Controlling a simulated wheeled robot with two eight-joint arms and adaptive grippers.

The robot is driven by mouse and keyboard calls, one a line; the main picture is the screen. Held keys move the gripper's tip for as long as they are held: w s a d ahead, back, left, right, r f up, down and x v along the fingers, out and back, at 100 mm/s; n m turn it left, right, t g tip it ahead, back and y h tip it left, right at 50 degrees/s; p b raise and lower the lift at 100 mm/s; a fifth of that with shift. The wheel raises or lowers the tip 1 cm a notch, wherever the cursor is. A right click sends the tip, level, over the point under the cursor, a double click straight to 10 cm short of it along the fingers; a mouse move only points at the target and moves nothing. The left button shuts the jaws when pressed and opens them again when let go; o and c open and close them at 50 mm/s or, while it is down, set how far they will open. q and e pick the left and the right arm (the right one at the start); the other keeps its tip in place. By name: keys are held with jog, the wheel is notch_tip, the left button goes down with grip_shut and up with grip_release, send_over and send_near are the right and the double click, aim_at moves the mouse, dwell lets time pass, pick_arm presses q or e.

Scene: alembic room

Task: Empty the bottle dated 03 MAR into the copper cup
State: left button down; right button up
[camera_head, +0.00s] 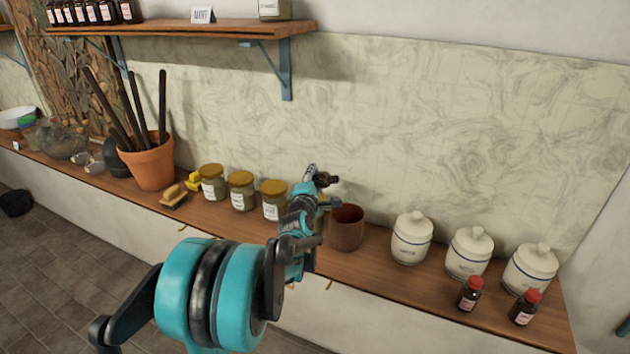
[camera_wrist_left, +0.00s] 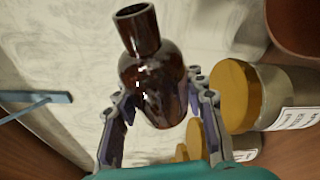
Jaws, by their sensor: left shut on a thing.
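My left gripper (camera_head: 320,180) is raised above the wooden counter, just left of and above the copper cup (camera_head: 347,228). In the left wrist view my left gripper (camera_wrist_left: 158,105) is shut on a dark brown glass bottle (camera_wrist_left: 152,85). Its neck is bare, with no cap, and points away from the fingers. No date shows on the side facing the camera, and I cannot tell how much is inside. The cup is upright, its mouth partly visible; a brown curved edge (camera_wrist_left: 296,28) at the wrist view's top right looks like it. My right gripper is not in view.
Yellow-lidded jars (camera_head: 241,190) stand left of the cup, white lidded canisters (camera_head: 411,238) right of it. Two red-capped brown bottles (camera_head: 469,293) (camera_head: 524,307) stand at the counter's front right. A wall shelf (camera_head: 200,30) hangs above; a terracotta pot (camera_head: 150,162) stands left.

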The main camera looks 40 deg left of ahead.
pick_arm(q)
jog(key=shift+a+f, duration=0.15)
jog(key=shift+a, duration=0.2)
jog(key=shift+w+d+r, duration=0.1)
jog(key=shift+d+r, duration=0.2)
jog(key=shift+d, duration=0.35)
jog(key=shift+r, duration=0.1)
jog(key=shift+a+r+m, duration=0.1)
jog(key=shift+a+m, duration=0.2)
jog(key=shift+m, duration=0.1)
jog(key=shift+d+r, duration=0.1)
jog(key=shift+d, duration=0.05)
jog(key=shift+r+m, duration=0.4)
jog(key=shift+m, duration=0.2)
